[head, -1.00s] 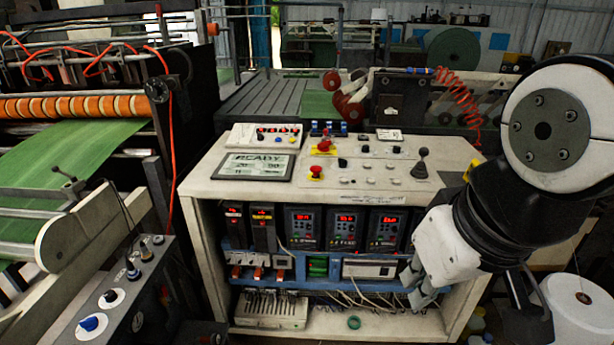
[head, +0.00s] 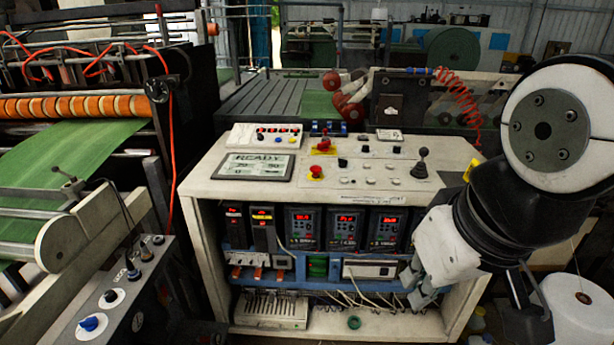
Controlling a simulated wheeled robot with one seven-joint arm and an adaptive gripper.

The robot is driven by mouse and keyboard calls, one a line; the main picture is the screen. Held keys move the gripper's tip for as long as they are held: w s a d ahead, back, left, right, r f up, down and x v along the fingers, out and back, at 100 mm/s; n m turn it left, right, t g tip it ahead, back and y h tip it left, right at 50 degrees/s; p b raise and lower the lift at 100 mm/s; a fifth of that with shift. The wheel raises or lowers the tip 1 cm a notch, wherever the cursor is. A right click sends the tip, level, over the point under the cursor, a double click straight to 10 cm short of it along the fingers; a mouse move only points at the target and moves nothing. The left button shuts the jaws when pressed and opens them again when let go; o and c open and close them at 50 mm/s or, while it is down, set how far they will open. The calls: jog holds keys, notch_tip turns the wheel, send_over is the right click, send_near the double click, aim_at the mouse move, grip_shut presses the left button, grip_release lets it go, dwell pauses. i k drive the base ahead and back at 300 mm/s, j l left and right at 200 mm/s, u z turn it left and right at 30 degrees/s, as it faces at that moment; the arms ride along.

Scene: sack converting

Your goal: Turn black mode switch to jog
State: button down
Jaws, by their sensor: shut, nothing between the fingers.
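The pale control console (head: 215,185) stands in the middle of the head view, with its sloping top facing me. Small black knobs sit on that top: one (head: 342,162) left of centre, one (head: 365,149) behind it and one (head: 397,150) to the right. Their labels are too small to read, so I cannot tell which is the mode switch or where its pointer stands. My gripper (head: 416,288) is shut and empty. It hangs low at the console's right front, below the top and apart from the knobs.
A red button (head: 316,172) and a black joystick (head: 422,163) stand up from the console top. A display (head: 254,167) reads READY. Drive units (head: 304,228) fill the open shelf below. A machine with green sheet (head: 75,155) is left; a white roll (head: 580,305) is at lower right.

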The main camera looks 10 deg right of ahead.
aim_at(343, 164)
jog(key=i+l, duration=0.85)
jog(key=i, duration=0.2)
jog(key=j+u, duration=0.05)
